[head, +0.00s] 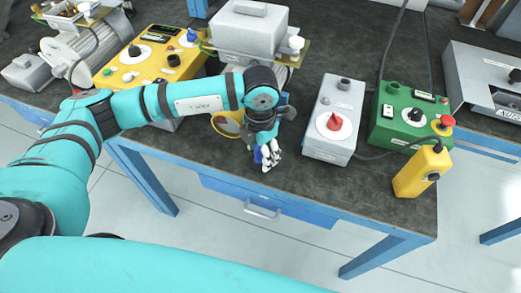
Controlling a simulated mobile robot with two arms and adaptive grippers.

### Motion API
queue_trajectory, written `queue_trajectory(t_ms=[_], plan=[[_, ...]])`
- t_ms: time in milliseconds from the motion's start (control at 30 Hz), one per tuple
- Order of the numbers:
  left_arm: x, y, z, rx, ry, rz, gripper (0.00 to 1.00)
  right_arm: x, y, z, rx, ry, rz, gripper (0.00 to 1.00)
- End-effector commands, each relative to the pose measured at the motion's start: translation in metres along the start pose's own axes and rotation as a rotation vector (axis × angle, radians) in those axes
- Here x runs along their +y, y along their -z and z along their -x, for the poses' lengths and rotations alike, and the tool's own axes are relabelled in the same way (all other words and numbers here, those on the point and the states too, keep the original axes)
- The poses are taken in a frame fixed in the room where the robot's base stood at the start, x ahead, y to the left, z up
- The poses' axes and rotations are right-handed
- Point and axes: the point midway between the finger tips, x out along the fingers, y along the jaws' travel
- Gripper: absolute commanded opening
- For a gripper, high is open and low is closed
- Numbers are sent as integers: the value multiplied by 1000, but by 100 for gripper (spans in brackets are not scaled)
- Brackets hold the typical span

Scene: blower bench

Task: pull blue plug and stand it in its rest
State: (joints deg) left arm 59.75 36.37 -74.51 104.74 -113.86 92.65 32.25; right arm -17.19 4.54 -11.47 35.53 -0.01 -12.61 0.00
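My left gripper (268,160) points down over the front part of the bench, left of the grey box with a red knob. Its fingertips look white, and a small blue piece (258,156) shows right at them. I cannot tell whether this is the blue plug, or whether the fingers are closed on it. Another small blue part (192,36) stands on the yellow control box (150,55). I cannot make out the plug's rest; a yellow-rimmed round thing (217,128) is partly hidden behind my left wrist. My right gripper is not in view.
The grey box (332,105) with a red knob, a green control box (408,115) and a yellow pendant (424,170) stand right of the gripper. A grey blower housing (248,28) is behind it. The dark bench top (350,190) is clear along the front right.

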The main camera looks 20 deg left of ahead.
Motion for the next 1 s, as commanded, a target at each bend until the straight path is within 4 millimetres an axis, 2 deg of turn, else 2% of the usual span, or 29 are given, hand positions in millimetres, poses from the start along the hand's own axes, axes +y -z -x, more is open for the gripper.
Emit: queue_trajectory(t_ms=[167, 267, 700, 833, 1000], plan=[[0, 0, 1, 0, 0, 0, 59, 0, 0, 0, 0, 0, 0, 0], [0, -1, 10, -3, 0, 1, 59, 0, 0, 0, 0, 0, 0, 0], [0, -1, 96, -4, -1, -1, 59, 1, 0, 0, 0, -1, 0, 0], [0, -1, 112, -2, -1, -1, 59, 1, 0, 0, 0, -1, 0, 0], [0, 0, 120, 0, 0, 0, 59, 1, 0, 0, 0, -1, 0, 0]])
